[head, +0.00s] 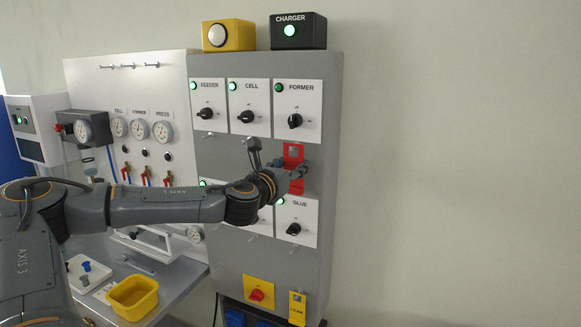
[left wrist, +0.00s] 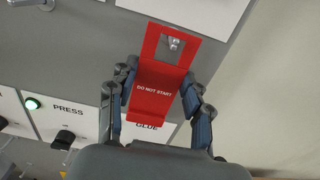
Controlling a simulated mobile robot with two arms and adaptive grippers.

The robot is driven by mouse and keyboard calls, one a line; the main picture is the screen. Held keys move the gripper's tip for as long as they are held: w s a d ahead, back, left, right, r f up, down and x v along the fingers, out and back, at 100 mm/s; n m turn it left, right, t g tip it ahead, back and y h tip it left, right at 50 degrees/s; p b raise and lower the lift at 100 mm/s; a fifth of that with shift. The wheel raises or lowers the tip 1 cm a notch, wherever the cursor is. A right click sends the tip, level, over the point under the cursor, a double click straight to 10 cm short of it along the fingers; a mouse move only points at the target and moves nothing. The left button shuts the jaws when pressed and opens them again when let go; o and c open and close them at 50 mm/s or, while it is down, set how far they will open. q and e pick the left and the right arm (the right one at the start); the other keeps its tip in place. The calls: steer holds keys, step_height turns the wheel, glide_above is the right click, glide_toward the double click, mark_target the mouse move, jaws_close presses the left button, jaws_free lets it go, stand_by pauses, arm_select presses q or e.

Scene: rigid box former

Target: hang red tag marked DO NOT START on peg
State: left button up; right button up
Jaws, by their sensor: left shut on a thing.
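The red tag (head: 293,153) is in front of the grey panel, just below the FORMER switch plate (head: 296,111). In the left wrist view the tag (left wrist: 160,86) reads DO NOT START and has a square opening at its top. A metal peg (left wrist: 173,43) shows within that opening; I cannot tell whether it passes through. My left gripper (head: 297,171) is shut on the tag, and its fingers (left wrist: 159,88) hold the tag's side edges. The lower part of the tag is partly behind the gripper in the head view. My right gripper is not in view.
The grey panel (head: 224,248) carries several switch plates, including CELL (head: 248,107) and GLUE (head: 297,222). Another peg (left wrist: 45,4) is at the wrist view's top left. A yellow tag (head: 297,308) hangs low on the panel. The wall at right is clear.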

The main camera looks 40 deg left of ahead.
arm_select(q)
steer(key=o, duration=1)
steer(key=shift+s, duration=0.15)
steer(key=shift+s+r, duration=0.1)
steer(key=shift+s, duration=0.35)
steer(key=shift+s+d, duration=0.3)
steer(key=shift+s, duration=0.3)
steer(key=shift+s+d, duration=0.35)
steer(key=shift+s, duration=0.05)
steer(key=shift+v, duration=2.1)
steer(key=shift+a, duration=0.15)
